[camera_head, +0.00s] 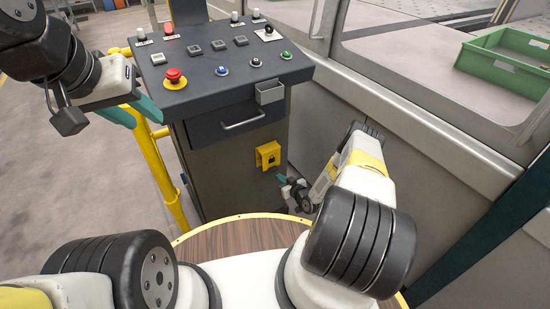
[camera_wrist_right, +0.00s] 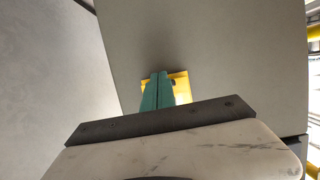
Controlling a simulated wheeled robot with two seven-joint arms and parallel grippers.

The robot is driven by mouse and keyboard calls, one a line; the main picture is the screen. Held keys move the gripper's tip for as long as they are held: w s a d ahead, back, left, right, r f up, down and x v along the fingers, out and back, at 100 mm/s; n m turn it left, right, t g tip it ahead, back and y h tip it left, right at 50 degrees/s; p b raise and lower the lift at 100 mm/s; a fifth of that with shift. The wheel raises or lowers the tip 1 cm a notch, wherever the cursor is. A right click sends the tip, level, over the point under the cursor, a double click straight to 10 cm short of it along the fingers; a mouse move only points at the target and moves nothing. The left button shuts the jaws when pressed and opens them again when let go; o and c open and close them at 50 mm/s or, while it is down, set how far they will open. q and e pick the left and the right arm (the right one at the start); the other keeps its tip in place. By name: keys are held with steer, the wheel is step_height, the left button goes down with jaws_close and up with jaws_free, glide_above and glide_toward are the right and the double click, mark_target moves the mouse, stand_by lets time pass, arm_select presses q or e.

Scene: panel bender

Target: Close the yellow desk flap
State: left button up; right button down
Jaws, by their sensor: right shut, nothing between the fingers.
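The yellow desk flap (camera_head: 268,154) is a small yellow piece on the front of the grey control desk, below the drawer handle. Its lower part appears to stick out from the desk face, with a dark spot in it. My right gripper (camera_head: 281,179) is just below and right of the flap, fingers shut and empty. In the right wrist view the teal fingers (camera_wrist_right: 157,75) lie together and overlap part of the yellow flap (camera_wrist_right: 181,88); I cannot tell whether they touch it. My left gripper (camera_head: 143,116) is at the upper left, its teal fingers apart and empty.
The control desk (camera_head: 215,90) has buttons and a red emergency stop (camera_head: 173,77) on top, with a drawer handle (camera_head: 243,120) and small grey box (camera_head: 269,92) in front. A yellow rail (camera_head: 160,170) stands left. Grey machine panels (camera_head: 420,120) close off the right side.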

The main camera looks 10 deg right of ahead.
steer(key=shift+f+x, duration=0.2)
steer(key=shift+x, duration=0.85)
steer(key=shift+s, duration=0.1)
steer(key=shift+r, duration=0.1)
